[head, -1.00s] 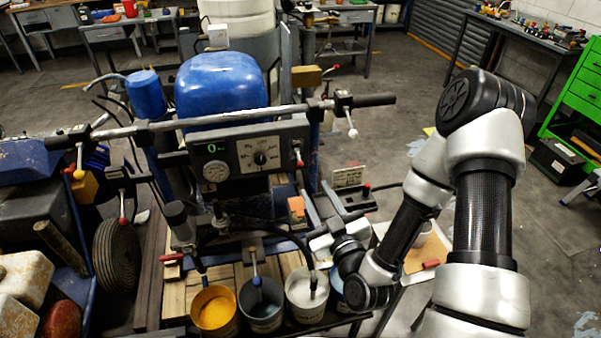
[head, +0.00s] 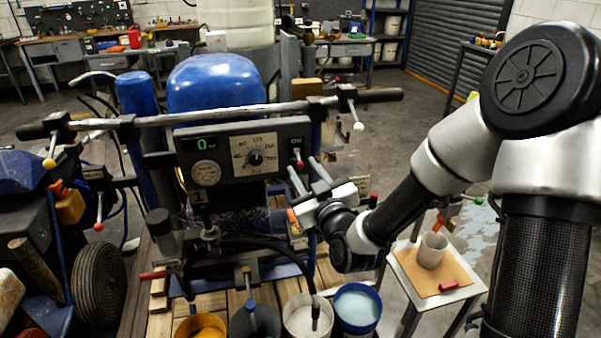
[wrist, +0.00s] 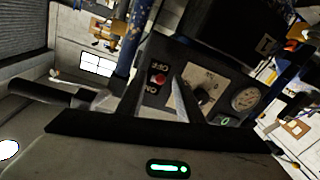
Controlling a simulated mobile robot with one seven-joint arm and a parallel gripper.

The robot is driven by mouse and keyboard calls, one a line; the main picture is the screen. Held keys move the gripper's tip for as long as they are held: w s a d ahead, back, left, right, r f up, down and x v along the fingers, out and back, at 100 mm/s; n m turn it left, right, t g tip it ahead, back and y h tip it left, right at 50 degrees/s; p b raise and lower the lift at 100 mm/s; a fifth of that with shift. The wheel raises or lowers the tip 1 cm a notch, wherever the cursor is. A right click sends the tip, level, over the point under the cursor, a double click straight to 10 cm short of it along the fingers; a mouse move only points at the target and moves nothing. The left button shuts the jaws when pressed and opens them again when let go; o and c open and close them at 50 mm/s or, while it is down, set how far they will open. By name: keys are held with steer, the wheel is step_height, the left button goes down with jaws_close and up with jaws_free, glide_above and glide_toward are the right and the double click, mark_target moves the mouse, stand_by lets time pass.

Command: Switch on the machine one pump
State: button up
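Machine one's control panel (head: 245,150), marked with a 1 below, carries a green "0" readout, a gauge (head: 206,173), a round dial (head: 255,158) and a red-tipped toggle switch (head: 299,162) at its right end. In the head view the red tip hangs below the ON label. My gripper (head: 302,165) is just in front of the panel's right end, its two fingers apart and pointing at the switch. In the wrist view the open gripper (wrist: 158,77) frames the red switch tip (wrist: 160,78) between its fingers, with OFF and ON labels beside it. Contact cannot be told.
A long handlebar (head: 220,115) with levers runs above the panel. Several paint buckets (head: 357,308) stand below. A small table (head: 440,275) with a pale cup is at the right. A second machine (head: 40,230) stands at the left. Open floor lies behind on the right.

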mark_target(302, 167)
steer(key=shift+x, duration=1.5)
jaws_close()
steer(key=shift+r, duration=0.1)
